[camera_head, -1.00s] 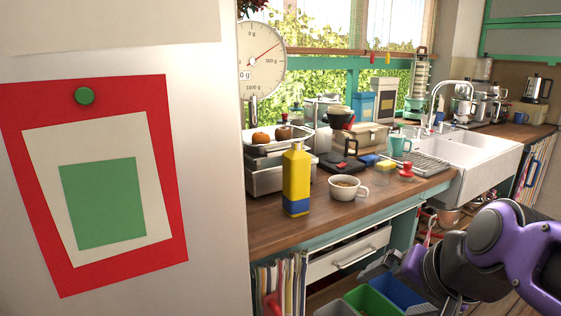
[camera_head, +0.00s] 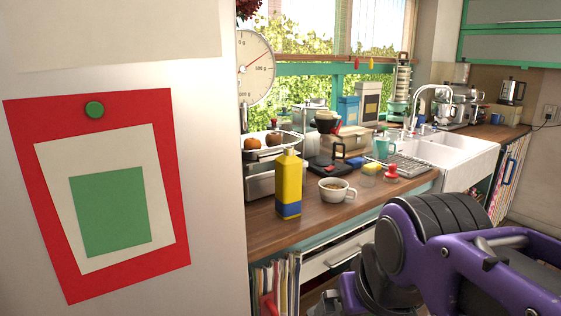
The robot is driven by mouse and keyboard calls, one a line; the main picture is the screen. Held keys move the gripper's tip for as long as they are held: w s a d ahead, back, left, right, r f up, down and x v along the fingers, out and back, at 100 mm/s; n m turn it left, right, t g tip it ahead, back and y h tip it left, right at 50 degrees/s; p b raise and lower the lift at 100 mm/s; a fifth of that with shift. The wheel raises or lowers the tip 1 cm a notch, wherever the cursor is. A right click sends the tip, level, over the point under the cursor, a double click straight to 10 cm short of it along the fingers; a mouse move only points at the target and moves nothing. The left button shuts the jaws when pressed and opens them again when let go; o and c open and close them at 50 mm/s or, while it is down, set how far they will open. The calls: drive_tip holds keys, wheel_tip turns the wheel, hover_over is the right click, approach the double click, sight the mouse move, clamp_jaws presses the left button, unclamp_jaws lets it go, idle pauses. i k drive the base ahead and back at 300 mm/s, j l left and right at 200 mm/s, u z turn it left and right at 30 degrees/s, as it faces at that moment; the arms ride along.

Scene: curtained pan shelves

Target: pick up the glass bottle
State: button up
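I cannot make out a clear glass bottle. The one plain bottle shape is a yellow bottle (camera_head: 288,180) with a blue band near its base, upright on the wooden counter (camera_head: 330,215) near its left end. It looks opaque; I cannot tell its material. My purple and dark grey arm fills the lower right, in front of the counter. Dark grey parts at its end reach the bottom edge, below and right of the yellow bottle and apart from it. My gripper's fingertips do not show, so I cannot see whether it is open or holds anything.
A cup (camera_head: 337,190) stands right of the yellow bottle. Behind are a scale (camera_head: 255,68), a red-knobbed item (camera_head: 391,172) and a teal mug (camera_head: 383,147). The white sink (camera_head: 465,158) is farther right. A pale wall with a red-framed picture (camera_head: 160,190) blocks the left.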

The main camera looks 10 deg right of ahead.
sight(369, 163)
drive_tip(key=z, duration=0.95)
drive_tip(key=l+u, duration=0.1)
drive_tip(key=u, duration=0.35)
drive_tip(key=i+l+u, duration=0.1)
drive_tip(key=u, duration=0.4)
drive_tip(key=l+u, duration=0.25)
drive_tip(key=l, duration=0.15)
drive_tip(key=l+u, duration=0.3)
drive_tip(key=l, duration=0.15)
drive_tip(key=l+u, duration=0.2)
drive_tip(key=l, duration=0.65)
drive_tip(key=k+l+u, duration=0.15)
drive_tip(key=l, duration=0.7)
drive_tip(key=i, duration=0.05)
